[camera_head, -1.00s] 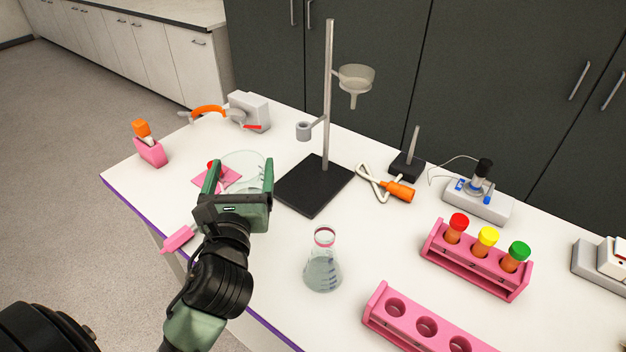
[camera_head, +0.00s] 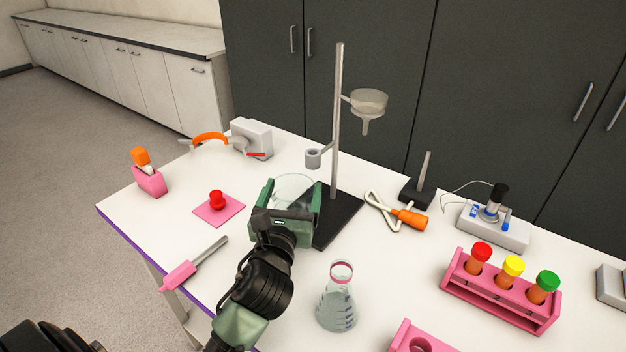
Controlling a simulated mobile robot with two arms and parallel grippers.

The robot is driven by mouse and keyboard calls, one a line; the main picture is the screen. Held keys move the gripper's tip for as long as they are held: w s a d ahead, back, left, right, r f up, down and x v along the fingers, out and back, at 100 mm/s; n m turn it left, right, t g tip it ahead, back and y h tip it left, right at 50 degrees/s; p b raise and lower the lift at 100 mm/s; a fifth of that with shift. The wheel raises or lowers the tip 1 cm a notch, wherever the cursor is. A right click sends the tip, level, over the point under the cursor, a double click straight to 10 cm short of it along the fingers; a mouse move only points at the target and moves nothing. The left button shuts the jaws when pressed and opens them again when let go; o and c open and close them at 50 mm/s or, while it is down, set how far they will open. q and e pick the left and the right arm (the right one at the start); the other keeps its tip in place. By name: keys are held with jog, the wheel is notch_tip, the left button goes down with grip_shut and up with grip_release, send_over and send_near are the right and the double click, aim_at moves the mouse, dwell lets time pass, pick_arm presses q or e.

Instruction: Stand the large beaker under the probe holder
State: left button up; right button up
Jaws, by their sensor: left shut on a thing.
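The large clear glass beaker (camera_head: 294,181) is between the fingers of my left gripper (camera_head: 291,203), which is shut on it. The gripper hides the beaker's lower part, so I cannot tell whether it touches the table or the stand base. The probe holder (camera_head: 313,158) is a small grey ring on a short arm of the metal stand (camera_head: 337,120). It appears just behind and above the beaker's rim. The stand's black base (camera_head: 340,213) is partly hidden by the gripper. My right gripper is not in view.
A conical flask (camera_head: 338,305) stands close to the right of my left arm. A clear funnel (camera_head: 369,102) hangs on the stand. A pink mat (camera_head: 230,207) with a red-topped item (camera_head: 217,199) and a pink-handled tool (camera_head: 182,275) lie left. A pink tube rack (camera_head: 500,300) stands right.

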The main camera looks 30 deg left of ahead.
aim_at(303, 180)
pick_arm(q)
jog(key=w, duration=0.3)
jog(key=shift+d+r, duration=0.1)
jog(key=shift+d, duration=0.15)
jog(key=w, duration=0.1)
jog(key=w+f, duration=0.1)
jog(key=w, duration=0.1)
jog(key=shift+w+d+f, duration=0.25)
jog(key=shift+w+f, duration=0.05)
jog(key=shift+w, duration=0.1)
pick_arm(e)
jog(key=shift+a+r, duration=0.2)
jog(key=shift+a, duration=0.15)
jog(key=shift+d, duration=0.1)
pick_arm(q)
jog(key=shift+f, duration=0.2)
jog(key=o, duration=2)
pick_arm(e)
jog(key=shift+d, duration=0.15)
pick_arm(q)
jog(key=shift+r, duration=0.1)
